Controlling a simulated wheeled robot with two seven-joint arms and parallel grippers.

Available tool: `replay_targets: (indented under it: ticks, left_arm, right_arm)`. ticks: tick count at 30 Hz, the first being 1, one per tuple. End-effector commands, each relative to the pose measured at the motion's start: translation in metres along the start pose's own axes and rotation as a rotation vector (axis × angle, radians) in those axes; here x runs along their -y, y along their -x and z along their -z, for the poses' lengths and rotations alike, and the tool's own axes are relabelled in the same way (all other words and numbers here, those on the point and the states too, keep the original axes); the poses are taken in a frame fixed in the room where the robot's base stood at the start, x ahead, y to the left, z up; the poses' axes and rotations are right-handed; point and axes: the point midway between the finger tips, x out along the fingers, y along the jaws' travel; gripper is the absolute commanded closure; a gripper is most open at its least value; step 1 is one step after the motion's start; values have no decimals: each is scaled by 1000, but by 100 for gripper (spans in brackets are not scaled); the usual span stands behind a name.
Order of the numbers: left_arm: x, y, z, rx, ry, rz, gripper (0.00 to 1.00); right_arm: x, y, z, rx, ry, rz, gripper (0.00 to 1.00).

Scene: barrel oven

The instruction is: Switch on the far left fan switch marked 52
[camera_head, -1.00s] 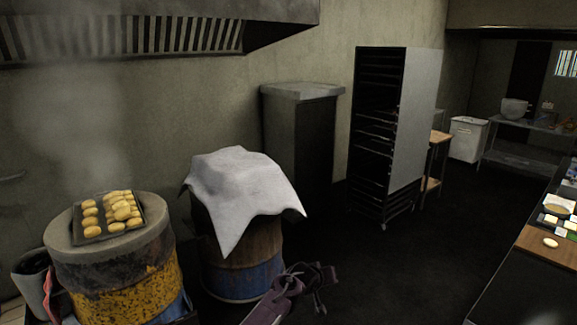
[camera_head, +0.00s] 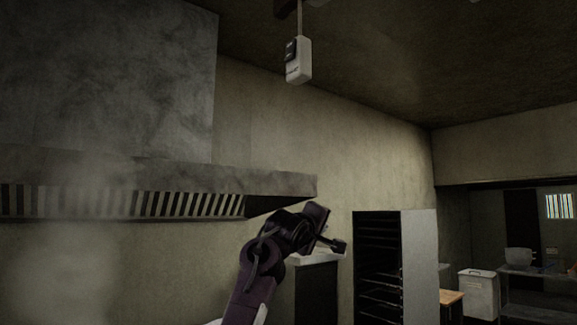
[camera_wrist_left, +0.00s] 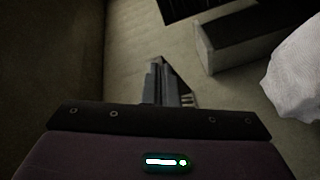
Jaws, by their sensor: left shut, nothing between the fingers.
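A small white box with a dark panel (camera_head: 299,62) hangs from the ceiling on a thin conduit, at the top middle of the head view. Its markings are too small to read, so I cannot tell whether it bears 52. No row of switches shows clearly. My left gripper (camera_head: 338,245) is raised below and slightly right of the box, well apart from it in the picture. In the left wrist view its fingers (camera_wrist_left: 168,82) are together and empty. My right gripper is not in view.
A slatted extractor hood (camera_head: 120,190) spans the left wall. A tall cabinet (camera_head: 316,295) and a dark rack (camera_head: 378,270) stand behind my arm. The left wrist view shows a white cloth (camera_wrist_left: 297,75) at the right. The air around the hanging box looks clear.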

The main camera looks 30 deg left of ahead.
Motion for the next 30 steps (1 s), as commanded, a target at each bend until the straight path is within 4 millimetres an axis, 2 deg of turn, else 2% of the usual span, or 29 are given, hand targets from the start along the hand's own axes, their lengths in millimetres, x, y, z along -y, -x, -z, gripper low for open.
replay_targets:
  ticks: [1, 6, 8, 12, 15, 18, 22, 25, 30]
  left_arm:
    - [-34, 17, 20, -23, 28, -37, 100]
    - [-121, 79, 76, -86, 138, -141, 100]
    - [-150, 104, 94, -105, 177, -180, 100]
    - [-211, 169, 135, -148, 272, -275, 100]
    - [-245, 215, 160, -173, 334, -338, 100]
    - [-271, 256, 180, -192, 388, -391, 100]
    - [-290, 292, 194, -205, 434, -437, 100]
    - [-297, 306, 200, -210, 453, -456, 100]
    - [-299, 311, 202, -211, 462, -463, 100]
  right_arm:
    - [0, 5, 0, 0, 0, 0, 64]
    - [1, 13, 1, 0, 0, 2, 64]
    - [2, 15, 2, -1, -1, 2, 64]
    - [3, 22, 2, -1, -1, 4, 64]
    - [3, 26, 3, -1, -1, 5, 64]
    - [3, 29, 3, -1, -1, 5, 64]
    - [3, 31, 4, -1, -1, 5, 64]
    - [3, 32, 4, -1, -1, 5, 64]
    - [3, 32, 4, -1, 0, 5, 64]
